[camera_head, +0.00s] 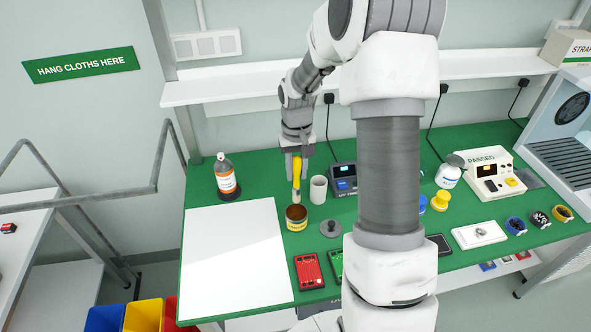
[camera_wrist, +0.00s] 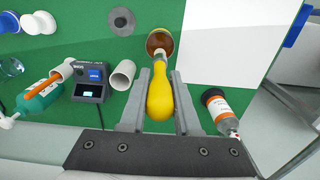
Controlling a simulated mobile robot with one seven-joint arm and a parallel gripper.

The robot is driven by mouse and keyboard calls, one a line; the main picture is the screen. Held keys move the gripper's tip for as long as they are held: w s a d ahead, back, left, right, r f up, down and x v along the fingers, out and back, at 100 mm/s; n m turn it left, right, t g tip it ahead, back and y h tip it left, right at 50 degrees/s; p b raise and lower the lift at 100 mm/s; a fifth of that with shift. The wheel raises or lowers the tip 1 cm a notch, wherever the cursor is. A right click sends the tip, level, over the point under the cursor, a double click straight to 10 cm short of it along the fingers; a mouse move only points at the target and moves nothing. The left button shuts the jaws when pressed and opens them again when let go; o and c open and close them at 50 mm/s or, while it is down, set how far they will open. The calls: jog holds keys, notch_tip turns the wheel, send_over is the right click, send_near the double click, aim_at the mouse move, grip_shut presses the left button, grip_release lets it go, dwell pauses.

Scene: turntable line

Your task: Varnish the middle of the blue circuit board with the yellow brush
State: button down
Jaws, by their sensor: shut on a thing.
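My gripper (camera_head: 297,158) is shut on the yellow brush (camera_head: 297,173), with its bristle end pointing down. In the wrist view the brush's rounded yellow handle (camera_wrist: 160,98) sits between the two grey fingers. The brush's lower end is at the mouth of a brown jar with an orange-brown band (camera_head: 296,218); the jar also shows in the wrist view (camera_wrist: 160,41). I cannot tell how deep the bristles are in it. I see no blue circuit board; my arm covers part of the bench. A red board (camera_head: 309,271) and a partly covered green board (camera_head: 336,264) lie at the front.
A white cup (camera_head: 318,189) stands right of the brush, near a dark device with a blue screen (camera_head: 343,178). A spray bottle (camera_head: 226,176) stands at left. A grey disc (camera_head: 331,229) lies right of the jar. A bare white sheet (camera_head: 233,260) covers the bench's left front.

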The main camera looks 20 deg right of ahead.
aim_at(296, 195)
jog(key=shift+f+b, duration=3.25)
jog(key=shift+f, duration=1.5)
jog(key=shift+r, duration=0.1)
jog(key=shift+r+p, duration=2.85)
jog(key=shift+r, duration=1.25)
jog(key=shift+r+p, duration=1.3)
jog(key=shift+r, duration=0.7)
